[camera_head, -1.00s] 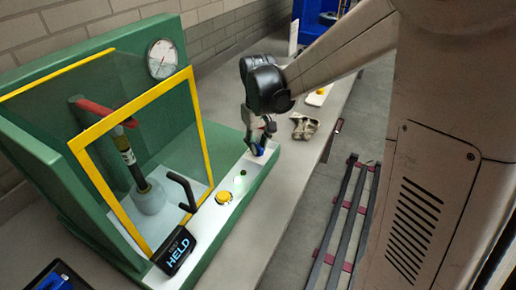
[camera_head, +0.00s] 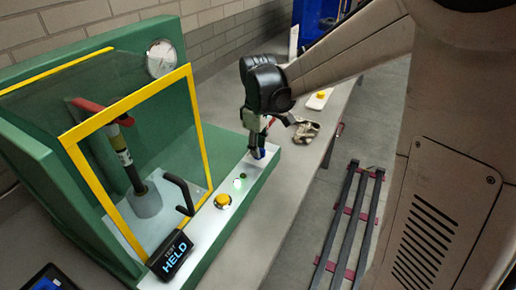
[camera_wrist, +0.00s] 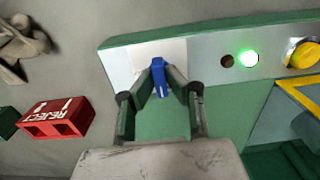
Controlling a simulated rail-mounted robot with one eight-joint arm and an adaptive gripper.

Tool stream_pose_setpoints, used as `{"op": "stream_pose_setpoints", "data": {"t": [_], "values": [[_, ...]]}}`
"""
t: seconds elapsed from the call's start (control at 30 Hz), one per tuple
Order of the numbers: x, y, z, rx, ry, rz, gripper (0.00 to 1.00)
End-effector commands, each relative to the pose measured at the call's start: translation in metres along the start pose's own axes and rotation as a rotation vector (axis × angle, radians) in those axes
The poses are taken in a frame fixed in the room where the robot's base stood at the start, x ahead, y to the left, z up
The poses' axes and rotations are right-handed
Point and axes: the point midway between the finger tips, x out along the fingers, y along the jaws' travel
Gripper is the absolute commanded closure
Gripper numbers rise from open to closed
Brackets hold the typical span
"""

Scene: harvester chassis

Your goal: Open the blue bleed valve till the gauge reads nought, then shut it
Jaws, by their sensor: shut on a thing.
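The blue bleed valve (camera_wrist: 159,77) sits on a pale plate at the end of the green rig's front ledge. It also shows in the head view (camera_head: 258,153), partly hidden by my fingers. My gripper (camera_wrist: 162,76) is over the valve from above, with its two fingers closed on the blue handle. It also shows in the head view (camera_head: 257,146). The round white gauge (camera_head: 161,58) is on the green back wall at the upper middle; its reading is too small to make out.
A yellow button (camera_head: 223,201), a lit green lamp (camera_wrist: 249,58) and a display reading HELD (camera_head: 174,253) are along the ledge. A yellow-framed clear guard (camera_head: 197,130) stands behind. A red REJECT block (camera_wrist: 57,119) and gloves (camera_head: 305,133) lie on the bench.

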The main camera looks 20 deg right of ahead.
Motion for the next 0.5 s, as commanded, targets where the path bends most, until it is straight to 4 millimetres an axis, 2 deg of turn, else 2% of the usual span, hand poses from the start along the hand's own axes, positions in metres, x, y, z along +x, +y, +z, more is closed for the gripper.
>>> {"op": "stream_pose_setpoints", "data": {"t": [0.4,0.43,0.5], "values": [[-0.0004,0.0002,-0.0001,-0.007,0.000,0.000,1.00],[-0.0004,0.0002,-0.0001,-0.007,0.000,0.000,0.84],[-0.0003,0.0002,-0.0001,-0.007,0.000,0.000,0.75]]}}
